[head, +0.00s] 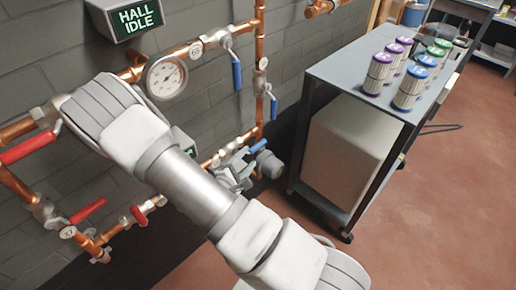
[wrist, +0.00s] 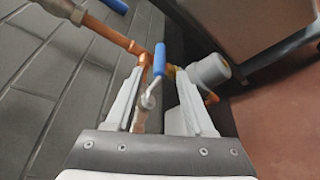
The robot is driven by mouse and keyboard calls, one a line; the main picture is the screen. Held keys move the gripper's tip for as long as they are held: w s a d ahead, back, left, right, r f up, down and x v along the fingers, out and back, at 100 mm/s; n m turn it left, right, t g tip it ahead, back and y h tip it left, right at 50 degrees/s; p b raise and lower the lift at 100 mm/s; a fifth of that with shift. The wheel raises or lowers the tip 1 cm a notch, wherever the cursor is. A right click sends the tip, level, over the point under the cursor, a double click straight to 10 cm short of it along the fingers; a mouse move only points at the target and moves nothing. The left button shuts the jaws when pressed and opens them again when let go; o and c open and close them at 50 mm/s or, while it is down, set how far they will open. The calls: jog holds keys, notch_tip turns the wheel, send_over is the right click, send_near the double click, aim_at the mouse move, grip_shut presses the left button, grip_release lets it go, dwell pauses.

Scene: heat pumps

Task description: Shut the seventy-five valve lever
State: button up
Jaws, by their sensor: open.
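In the wrist view, my gripper (wrist: 160,75) is open. A blue-handled valve lever (wrist: 159,60) stands between its two fingers, with no clear contact visible. The lever's bare metal stem runs down to a valve body (wrist: 148,101) between the fingers. In the head view, my gripper (head: 240,167) is low by the wall, and a blue lever (head: 258,146) shows just beyond it, slanting up to the right. My arm hides part of the pipework there. I cannot read a seventy-five tag in either view.
Other blue levers (head: 237,76) hang on the upper pipes, and red levers (head: 88,210) are at left. A gauge (head: 167,77) is beside my arm. A grey motor-like cylinder (wrist: 208,70) sits right of the lever. A cart (head: 335,70) with canisters stands at right; the red floor beyond is open.

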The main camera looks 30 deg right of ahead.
aim_at(254, 151)
jog(key=b+x, duration=0.1)
jog(key=x, duration=0.7)
jog(key=shift+w+d+f+b, duration=0.1)
jog(key=shift+b, duration=0.25)
grip_shut()
dwell(1.0)
